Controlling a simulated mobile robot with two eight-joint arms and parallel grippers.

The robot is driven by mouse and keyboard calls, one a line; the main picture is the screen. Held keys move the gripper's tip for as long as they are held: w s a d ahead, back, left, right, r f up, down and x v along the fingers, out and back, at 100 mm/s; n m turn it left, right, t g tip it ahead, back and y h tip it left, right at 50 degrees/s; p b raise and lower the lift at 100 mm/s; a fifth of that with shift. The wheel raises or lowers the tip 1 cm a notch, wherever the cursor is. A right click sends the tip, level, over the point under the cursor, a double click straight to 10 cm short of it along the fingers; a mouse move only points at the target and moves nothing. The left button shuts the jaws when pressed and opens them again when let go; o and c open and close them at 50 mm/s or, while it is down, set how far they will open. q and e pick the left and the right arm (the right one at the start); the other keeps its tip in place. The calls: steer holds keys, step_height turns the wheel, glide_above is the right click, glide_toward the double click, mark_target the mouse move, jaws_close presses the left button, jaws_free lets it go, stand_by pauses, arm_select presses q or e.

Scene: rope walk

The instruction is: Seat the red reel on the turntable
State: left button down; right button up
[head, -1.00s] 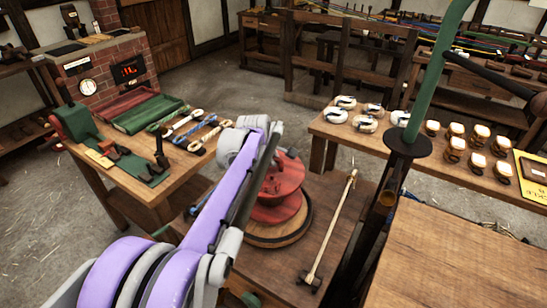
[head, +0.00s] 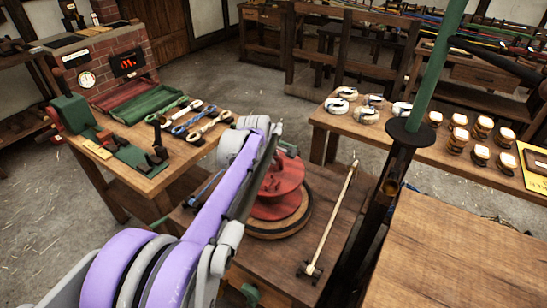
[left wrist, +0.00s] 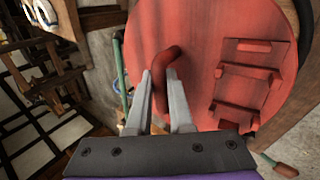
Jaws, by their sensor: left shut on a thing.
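The red reel (head: 286,174), with two round flanges, is over the turntable (head: 288,228), a round wooden disc on a low wooden stand. Its lower flange is just over or on the disc; I cannot tell whether they touch. My purple left arm covers its left side in the head view. In the left wrist view, my left gripper (left wrist: 159,76) is shut on the bent red handle of the reel, whose broad red face (left wrist: 210,45) fills the right part. My right gripper is out of view.
A long wooden rod (head: 333,220) lies on the stand right of the turntable. A dark post with a green upper part (head: 437,70) rises further right, beside a bare tabletop (head: 460,255). A bench with tools (head: 140,180) stands left.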

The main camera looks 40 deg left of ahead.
arm_select(q)
steer(key=shift+f, duration=0.2)
steer(key=c, duration=0.7)
jaws_free()
steer(key=shift+c, duration=0.2)
steer(key=shift+r, duration=0.1)
steer(key=shift+r+p, duration=2.55)
steer(key=shift+r, duration=0.95)
steer(key=v, duration=1)
steer(key=shift+s+r+p, duration=0.2)
steer(key=shift+r+p, duration=0.1)
steer(key=shift+r, duration=0.05)
